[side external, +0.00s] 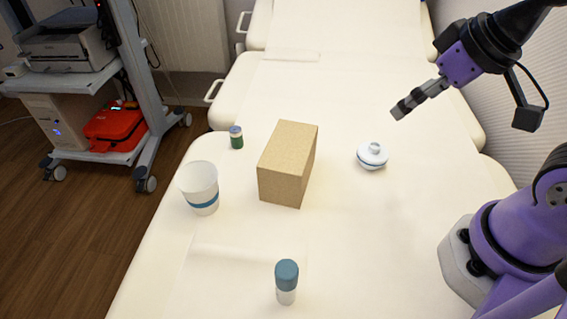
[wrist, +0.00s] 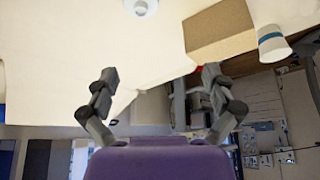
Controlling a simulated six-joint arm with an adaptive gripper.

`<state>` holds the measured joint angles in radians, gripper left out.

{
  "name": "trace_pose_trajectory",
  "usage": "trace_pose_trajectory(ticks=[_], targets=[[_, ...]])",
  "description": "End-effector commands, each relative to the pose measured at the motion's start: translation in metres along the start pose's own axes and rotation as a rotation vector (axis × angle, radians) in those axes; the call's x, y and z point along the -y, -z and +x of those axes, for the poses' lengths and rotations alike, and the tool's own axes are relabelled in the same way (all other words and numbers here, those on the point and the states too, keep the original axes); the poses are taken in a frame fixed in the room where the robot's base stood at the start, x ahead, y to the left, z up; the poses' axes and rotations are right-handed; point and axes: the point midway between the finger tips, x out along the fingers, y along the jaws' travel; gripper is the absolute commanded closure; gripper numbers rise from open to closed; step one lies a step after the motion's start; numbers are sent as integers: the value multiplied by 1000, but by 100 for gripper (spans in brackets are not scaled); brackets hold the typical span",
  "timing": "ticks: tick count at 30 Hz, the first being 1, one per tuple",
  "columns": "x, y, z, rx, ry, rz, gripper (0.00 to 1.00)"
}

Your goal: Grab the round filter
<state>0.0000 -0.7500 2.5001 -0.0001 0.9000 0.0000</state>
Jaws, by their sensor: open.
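The round filter (side external: 372,156) is a white disc-shaped piece with a short neck on top and a thin blue band. It sits on the cream treatment table to the right of the box. In the wrist view the round filter (wrist: 141,7) shows at the top edge, partly cut off. My gripper (side external: 398,112) is above the table, up and to the right of the filter and apart from it. In the wrist view the fingers of my gripper (wrist: 158,105) are spread wide with nothing between them.
A white cup (side external: 200,182), a small green-labelled vial (side external: 236,140) and a blue-capped bottle (side external: 287,278) stand on the table (side external: 350,250). The table around the filter is clear.

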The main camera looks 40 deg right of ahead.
Motion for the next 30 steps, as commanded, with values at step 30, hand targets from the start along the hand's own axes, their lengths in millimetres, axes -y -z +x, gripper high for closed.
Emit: trace_pose_trajectory(ticks=[30], targets=[[-34, 20, 93, 494, 68, -264, 0]])
